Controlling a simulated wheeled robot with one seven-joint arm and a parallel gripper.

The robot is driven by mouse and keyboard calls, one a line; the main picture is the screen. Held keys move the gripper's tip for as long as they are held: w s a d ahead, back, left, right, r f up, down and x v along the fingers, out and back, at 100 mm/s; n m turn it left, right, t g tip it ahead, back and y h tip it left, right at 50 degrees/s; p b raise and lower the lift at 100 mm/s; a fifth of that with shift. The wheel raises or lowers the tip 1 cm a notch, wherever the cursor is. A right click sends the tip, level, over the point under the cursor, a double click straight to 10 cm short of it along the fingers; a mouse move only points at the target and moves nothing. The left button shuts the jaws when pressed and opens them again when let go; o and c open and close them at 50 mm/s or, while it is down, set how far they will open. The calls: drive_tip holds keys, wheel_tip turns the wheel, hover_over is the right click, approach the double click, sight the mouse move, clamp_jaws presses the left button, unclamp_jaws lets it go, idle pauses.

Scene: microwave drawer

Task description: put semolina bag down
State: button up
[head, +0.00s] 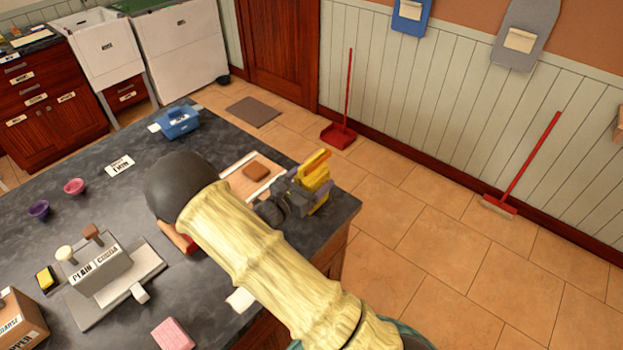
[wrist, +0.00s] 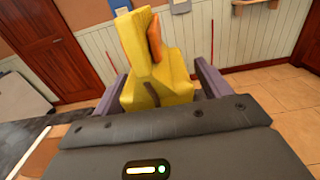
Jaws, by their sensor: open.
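The semolina bag (head: 318,178) is yellow with an orange part along its top. It is at the right end of the dark counter (head: 345,207) in the head view, near the edge. In the wrist view the bag (wrist: 150,75) stands upright between the two purple-grey fingers. My gripper (head: 305,192) is open, with a finger on each side of the bag. In the wrist view my gripper (wrist: 155,85) shows gaps between the fingers and the bag. The bag's base is hidden behind the gripper body, so its contact with the counter cannot be seen.
A board with a brown block (head: 256,172) lies left of the bag. A blue caddy (head: 179,123), a plain-and-cocoa holder (head: 98,268) and pink block (head: 172,334) are on the counter. Tiled floor lies beyond the right edge. My arm covers part of the counter.

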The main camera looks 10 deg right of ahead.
drive_tip(key=b+v, duration=0.3)
drive_tip(key=v, duration=0.9)
